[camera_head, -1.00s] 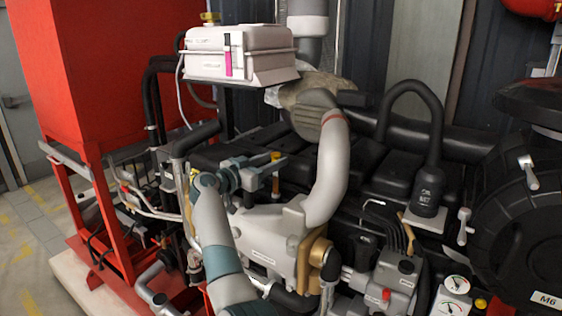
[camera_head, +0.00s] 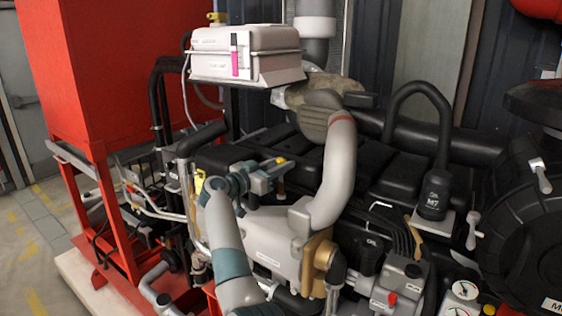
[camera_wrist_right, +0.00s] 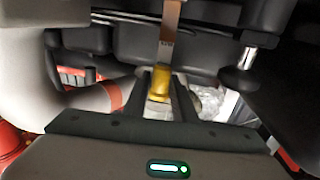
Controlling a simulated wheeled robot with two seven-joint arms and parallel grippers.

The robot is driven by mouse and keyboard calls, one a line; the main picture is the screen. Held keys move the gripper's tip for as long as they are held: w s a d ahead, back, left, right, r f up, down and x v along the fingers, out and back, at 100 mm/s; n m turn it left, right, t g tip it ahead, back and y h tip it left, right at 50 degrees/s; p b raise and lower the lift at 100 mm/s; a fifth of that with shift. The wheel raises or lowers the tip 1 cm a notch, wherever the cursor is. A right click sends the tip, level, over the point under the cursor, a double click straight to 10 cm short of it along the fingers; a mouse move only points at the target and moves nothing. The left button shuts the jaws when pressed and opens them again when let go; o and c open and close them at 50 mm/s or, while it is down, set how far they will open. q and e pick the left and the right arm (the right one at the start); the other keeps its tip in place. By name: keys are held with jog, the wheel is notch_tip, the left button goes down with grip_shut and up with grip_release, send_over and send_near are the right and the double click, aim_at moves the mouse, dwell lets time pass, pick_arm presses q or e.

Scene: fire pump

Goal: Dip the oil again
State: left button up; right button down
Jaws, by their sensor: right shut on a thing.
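My right gripper (camera_head: 268,176) is shut on a dipstick (camera_head: 281,160) with a yellow top, above the engine's dark top covers. A short brownish part of it shows just below the fingers. In the right wrist view the yellow handle (camera_wrist_right: 160,86) sits between the dark fingers (camera_wrist_right: 160,100), and a flat brown strip (camera_wrist_right: 169,25) runs from it to the top edge. The strip's far end is out of that view, so I cannot tell whether it is in a tube. My left gripper is not in view.
A thick grey pipe (camera_head: 338,165) rises just right of the gripper. A white box (camera_head: 246,54) stands above and behind. A red frame (camera_head: 108,205) is at left, a black filter (camera_head: 435,196) at right. Dark engine covers lie close around the gripper.

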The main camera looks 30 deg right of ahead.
aim_at(281, 187)
notch_tip(281, 187, down, 8)
jog(key=shift+r+b, duration=0.2)
jog(key=shift+b, duration=0.15)
jog(key=c, duration=1.6)
grip_release()
jog(key=shift+f, duration=0.1)
jog(key=shift+a, duration=0.1)
